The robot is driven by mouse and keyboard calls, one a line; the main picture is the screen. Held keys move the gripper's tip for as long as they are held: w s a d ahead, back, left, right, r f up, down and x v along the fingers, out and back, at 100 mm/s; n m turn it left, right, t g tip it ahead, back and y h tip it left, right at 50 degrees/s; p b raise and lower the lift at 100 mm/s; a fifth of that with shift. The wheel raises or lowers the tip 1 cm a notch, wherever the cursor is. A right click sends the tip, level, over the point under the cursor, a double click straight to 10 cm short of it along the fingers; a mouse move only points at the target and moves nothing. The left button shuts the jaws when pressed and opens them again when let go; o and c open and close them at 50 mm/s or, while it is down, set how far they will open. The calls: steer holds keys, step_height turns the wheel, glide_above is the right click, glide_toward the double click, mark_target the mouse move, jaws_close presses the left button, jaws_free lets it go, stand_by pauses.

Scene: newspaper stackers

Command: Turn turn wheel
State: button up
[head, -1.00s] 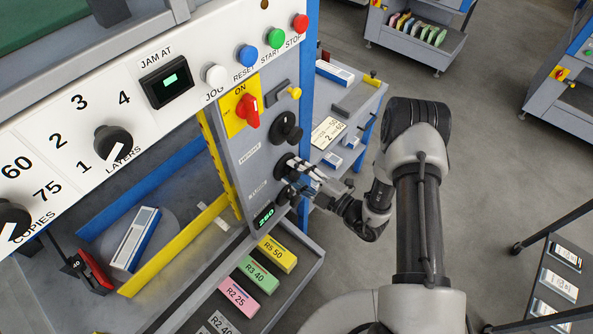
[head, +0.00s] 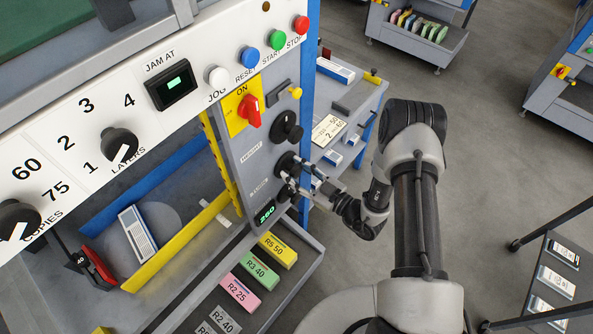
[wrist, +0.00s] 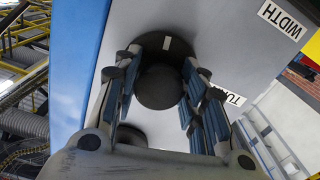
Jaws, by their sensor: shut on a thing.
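In the head view the fingers hide part of the wheel. A green-lit display (head: 265,213) below it appears to read 260.
A second black knob (head: 287,126) and a red switch on a yellow plate (head: 242,109) sit above on the panel. A tray (head: 309,266) with coloured blocks is below. A side table (head: 372,99) with boxes stands behind the gripper.

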steer(key=shift+m, duration=1.1)
steer(key=o, duration=1)
steer(key=shift+o, duration=0.2)
steer(key=shift+s, duration=0.1)
steer(key=v, duration=1.2)
